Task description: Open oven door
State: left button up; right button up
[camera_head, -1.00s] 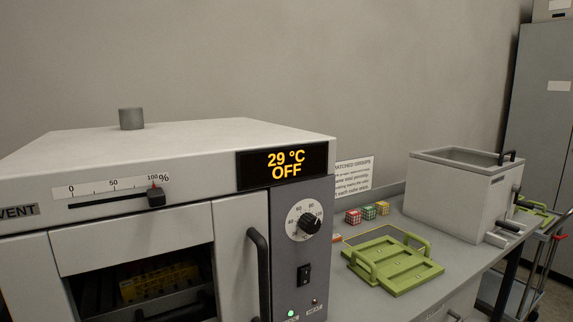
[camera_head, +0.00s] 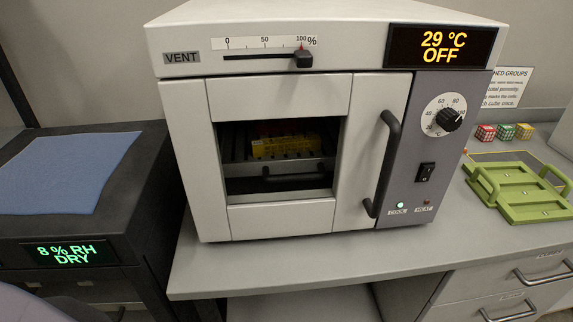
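The oven (camera_head: 192,150) stands on a grey bench, with its light-grey door (camera_head: 350,150) shut. A dark vertical bar handle (camera_head: 382,165) is on the door's right side. Through the door's window a yellow item (camera_head: 283,146) shows on a rack inside. The oven's display (camera_head: 440,46) reads 29 °C OFF. A dial (camera_head: 449,118), a rocker switch (camera_head: 425,173) and a lit green lamp are on its right panel. Neither of my grippers shows in the view.
A dark cabinet (camera_head: 150,205) with a blue cloth on top and a display reading 8 % RH DRY stands left of the bench. Green trays (camera_head: 520,185) and several small coloured cubes (camera_head: 505,131) lie right of the oven. The bench strip before the oven (camera_head: 300,262) is clear.

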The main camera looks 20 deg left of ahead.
aim_at(371, 104)
jog(key=l, duration=1.5)
jog(key=k+z, duration=0.05)
